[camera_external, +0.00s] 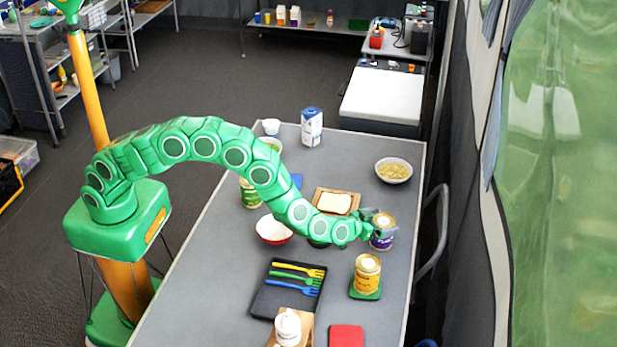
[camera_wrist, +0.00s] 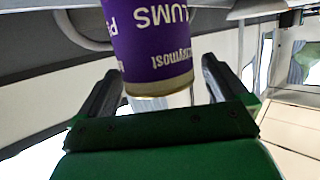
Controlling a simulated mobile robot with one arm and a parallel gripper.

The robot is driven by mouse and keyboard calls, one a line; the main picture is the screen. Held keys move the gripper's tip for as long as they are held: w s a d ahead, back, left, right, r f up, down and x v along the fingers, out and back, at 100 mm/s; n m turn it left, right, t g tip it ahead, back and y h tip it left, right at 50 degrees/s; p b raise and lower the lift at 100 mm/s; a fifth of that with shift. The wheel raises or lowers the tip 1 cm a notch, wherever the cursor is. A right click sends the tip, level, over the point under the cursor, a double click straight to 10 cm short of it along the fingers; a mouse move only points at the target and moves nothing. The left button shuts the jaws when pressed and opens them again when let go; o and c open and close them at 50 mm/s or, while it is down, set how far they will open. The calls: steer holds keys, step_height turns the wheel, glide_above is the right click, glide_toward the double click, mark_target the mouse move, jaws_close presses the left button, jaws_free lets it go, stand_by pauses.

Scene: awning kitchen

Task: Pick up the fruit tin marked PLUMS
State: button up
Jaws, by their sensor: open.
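The fruit tin marked PLUMS (camera_external: 383,236) has a purple label and stands near the right side of the grey table (camera_external: 393,279). In the wrist view the tin (camera_wrist: 155,45) shows upside down, with "LUMS" readable on its label. My gripper (camera_external: 371,223) is at the left side of the tin in the external view. In the wrist view my gripper (camera_wrist: 160,88) is open, with one finger on each side of the tin's near end. Whether a finger touches the tin I cannot tell.
A yellow tin (camera_external: 368,273) stands on a green mat just in front of the plums tin. A board with a pale slab (camera_external: 335,203), a red bowl (camera_external: 273,230) and a black tray of forks (camera_external: 271,296) lie to the left. A bowl (camera_external: 393,171) stands behind.

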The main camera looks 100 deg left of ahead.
steer(key=shift+x, duration=1)
steer(key=shift+w+a+f, duration=0.1)
steer(key=shift+w+a, duration=0.15)
steer(key=shift+w, duration=0.1)
steer(key=shift+c, duration=0.5)
steer(key=c, duration=1.2)
